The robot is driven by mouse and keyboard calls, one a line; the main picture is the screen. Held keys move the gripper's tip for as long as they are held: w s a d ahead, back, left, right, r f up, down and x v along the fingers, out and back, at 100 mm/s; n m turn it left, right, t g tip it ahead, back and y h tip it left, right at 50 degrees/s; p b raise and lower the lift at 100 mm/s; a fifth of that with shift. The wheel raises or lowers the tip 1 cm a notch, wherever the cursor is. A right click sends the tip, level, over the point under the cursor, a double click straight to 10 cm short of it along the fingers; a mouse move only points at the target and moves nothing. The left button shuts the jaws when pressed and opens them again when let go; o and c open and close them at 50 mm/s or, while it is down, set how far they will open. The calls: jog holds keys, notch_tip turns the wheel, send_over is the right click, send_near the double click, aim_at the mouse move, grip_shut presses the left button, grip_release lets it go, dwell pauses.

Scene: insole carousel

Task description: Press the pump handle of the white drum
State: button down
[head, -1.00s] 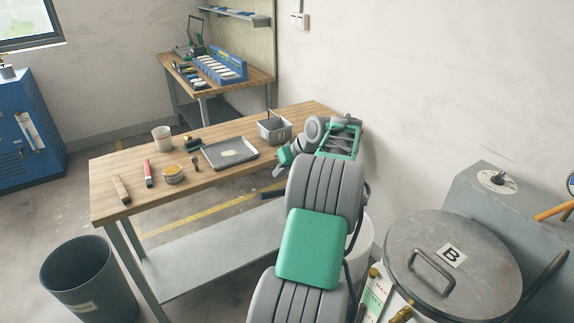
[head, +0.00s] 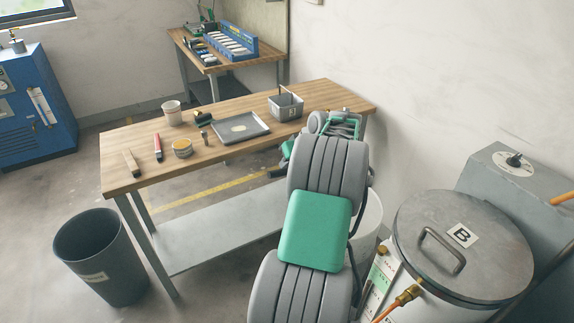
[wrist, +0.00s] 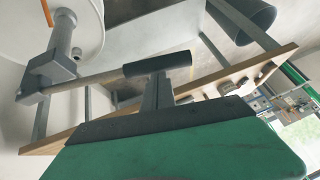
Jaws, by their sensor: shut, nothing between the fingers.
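The white drum (wrist: 25,25) fills the upper left of the wrist view. In the head view the drum (head: 369,215) shows partly behind my arm. Its pump has a grey upright post (wrist: 63,42) and a rod handle (wrist: 105,78) ending in a black grip (wrist: 157,64). In the head view the black grip (head: 276,174) shows small, left of my arm. My gripper (wrist: 158,84) is shut and empty, with its fingertips close at the black grip. I cannot tell whether they touch it. In the head view my arm hides the pump post and most of the handle.
A wooden workbench (head: 237,153) with a tray (head: 233,128), a grey bin (head: 285,106) and tools stands behind the handle. A lidded grey drum marked B (head: 410,225) stands at the right. A dark waste bin (head: 100,255) stands at the lower left.

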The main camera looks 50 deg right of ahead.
notch_tip(320, 180, down, 14)
jog(key=a+n+g+h+b, duration=0.1)
jog(key=h+b, duration=0.2)
jog(key=b, duration=1.4)
jog(key=shift+a+h, duration=0.4)
jog(key=shift+f, duration=0.3)
jog(key=s+a+r+p, duration=0.1)
jog(key=a+r, duration=0.1)
jog(key=r, duration=0.5)
jog(key=s+a+r+p, duration=0.1)
jog(key=a+r, duration=0.1)
jog(key=r, duration=0.4)
jog(key=shift+s+a+r, duration=0.3)
jog(key=shift+s+r, duration=0.05)
